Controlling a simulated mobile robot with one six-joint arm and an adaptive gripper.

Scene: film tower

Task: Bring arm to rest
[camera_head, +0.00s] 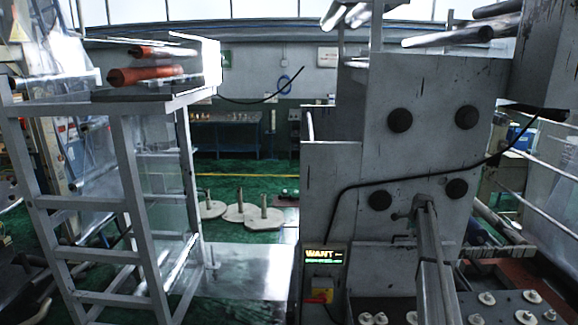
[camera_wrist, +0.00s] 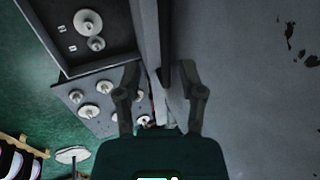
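My gripper (camera_wrist: 162,78) shows in the wrist view with its two dark fingers spread apart. Nothing is held between them. A grey upright panel with a dark edge lies beyond the fingers; I cannot tell how far away it is. I cannot make out my gripper in the head view.
A grey machine cabinet (camera_head: 340,195) with a lit display (camera_head: 324,256) stands at centre right. A grey metal stair frame (camera_head: 127,180) stands at left. Several pale discs with posts (camera_head: 247,215) stand on the green floor between. A dark tray (camera_wrist: 118,45) holds white discs.

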